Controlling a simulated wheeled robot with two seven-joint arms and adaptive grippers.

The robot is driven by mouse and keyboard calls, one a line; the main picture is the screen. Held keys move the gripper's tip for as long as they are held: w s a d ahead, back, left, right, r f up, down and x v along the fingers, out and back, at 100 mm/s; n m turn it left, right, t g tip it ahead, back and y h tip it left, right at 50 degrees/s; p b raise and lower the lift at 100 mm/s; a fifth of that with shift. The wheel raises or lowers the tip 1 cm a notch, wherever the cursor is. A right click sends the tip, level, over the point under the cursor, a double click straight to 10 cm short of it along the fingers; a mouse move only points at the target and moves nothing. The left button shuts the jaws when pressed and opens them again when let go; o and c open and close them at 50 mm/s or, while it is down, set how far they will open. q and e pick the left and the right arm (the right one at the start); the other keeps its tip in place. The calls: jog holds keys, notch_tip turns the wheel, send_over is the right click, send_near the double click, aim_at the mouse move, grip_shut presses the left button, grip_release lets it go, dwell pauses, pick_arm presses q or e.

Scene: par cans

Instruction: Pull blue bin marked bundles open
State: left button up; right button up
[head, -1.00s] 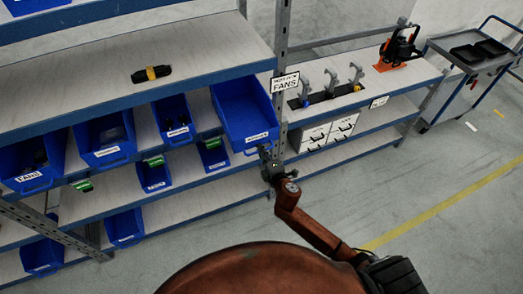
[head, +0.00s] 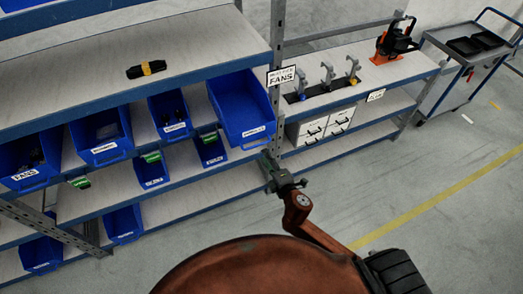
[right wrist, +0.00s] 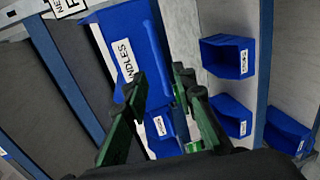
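The blue bin marked bundles (head: 240,100) is the large bin at the right end of the middle shelf row and juts out over the shelf edge. In the right wrist view, its front (right wrist: 132,42) carries a white label partly reading "NDLES". My right gripper (head: 267,160) is just below and right of the bin's front lower corner. I cannot tell whether a finger touches the bin. My left gripper is not in view.
Other blue bins (head: 100,135) line the shelf to the left, with more below. A grey upright post (head: 276,45) with a "FANS" sign (head: 282,75) stands close to the bin's right. White drawers (head: 325,125) are further right. The floor (head: 430,170) in front is clear.

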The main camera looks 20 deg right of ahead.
jog(key=shift+v, duration=1.55)
jog(key=s+d+f+m+g+h+b, duration=0.15)
jog(key=d+f, duration=0.25)
jog(key=f, duration=0.9)
jog(key=s+d+f+m+g+b, duration=0.1)
jog(key=d+f+m+g, duration=0.2)
jog(key=f, duration=0.9)
jog(key=s+d+f+m+g+b, duration=0.1)
jog(key=s+d+f, duration=0.1)
jog(key=s+f, duration=0.35)
jog(key=s+d+f+m+g, duration=0.1)
jog(key=s+f+m, duration=0.1)
jog(key=f, duration=0.6)
jog(key=s+d+f+m+g+b, duration=0.1)
jog(key=s+d+f+g, duration=0.1)
jog(key=s+f, duration=0.35)
jog(key=s+f+m+g+b, duration=0.1)
jog(key=s+f+m+g, duration=0.1)
jog(key=s+f, duration=0.5)
jog(key=s+f+m+g+b, duration=0.1)
jog(key=s+f+m, duration=0.3)
jog(key=s+f, duration=0.4)
jog(key=s+f+m+g+b, duration=0.1)
jog(key=s+f+m+g, duration=0.2)
jog(key=s+f, duration=0.5)
jog(key=s, duration=1.1)
jog(key=shift+f, duration=0.25)
